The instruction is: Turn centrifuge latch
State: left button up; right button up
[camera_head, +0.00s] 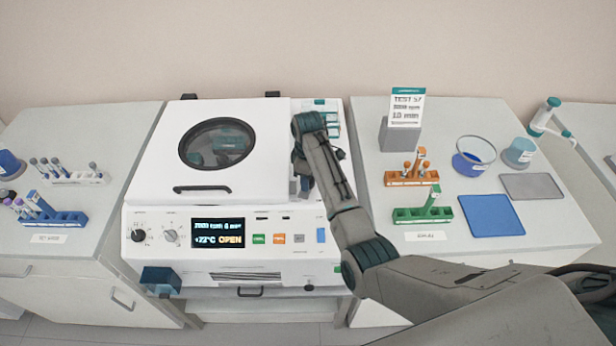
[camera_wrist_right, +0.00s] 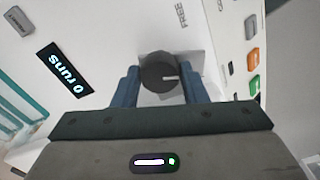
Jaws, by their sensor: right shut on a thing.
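The centrifuge (camera_head: 222,180) is a white box on the bench with its lid (camera_head: 157,158) down. Its display (camera_head: 218,234) reads OPEN. The latch knob (camera_wrist_right: 157,73) is dark and round with a short white mark. In the right wrist view the mark points right, and the printed word FREE stands above the knob. My right gripper (camera_wrist_right: 160,88) is shut on the knob, a blue finger at each side. In the head view my right gripper (camera_head: 304,188) is at the centrifuge's right side, and my arm hides the knob there. My left gripper is not in view.
Orange (camera_head: 411,179) and green (camera_head: 424,215) tube racks, a blue mat (camera_head: 490,215) and a bowl (camera_head: 474,155) are on the right bench. Tube racks (camera_head: 52,219) stand on the left bench. A dark blue block (camera_head: 160,277) shows at the centrifuge's lower left front.

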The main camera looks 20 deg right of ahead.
jog(key=shift+n, duration=1.8)
jog(key=o, duration=1)
